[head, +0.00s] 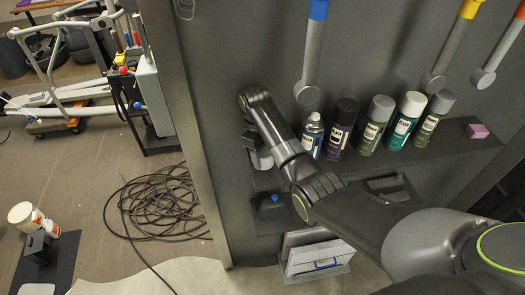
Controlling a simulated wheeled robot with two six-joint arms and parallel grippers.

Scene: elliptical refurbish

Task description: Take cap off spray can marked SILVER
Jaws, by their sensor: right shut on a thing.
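Several spray cans stand upright in a row on a dark wall shelf (440,149). From left they are a blue-and-white can (313,136), a dark purple can with black cap (341,128), a green can with grey cap (376,125), a teal can with white cap (405,121) and a grey-green can with grey cap (433,117). Their labels are too small to read. My right gripper (261,156) is at the shelf's left end, left of the blue can, partly hidden by my arm. It is shut on a pale grey object, mostly hidden. My left gripper is out of view.
Tools with blue (318,9), yellow and orange handles hang above the cans. A pink block (477,131) lies at the shelf's right. Coiled black cable (150,207) lies on the floor.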

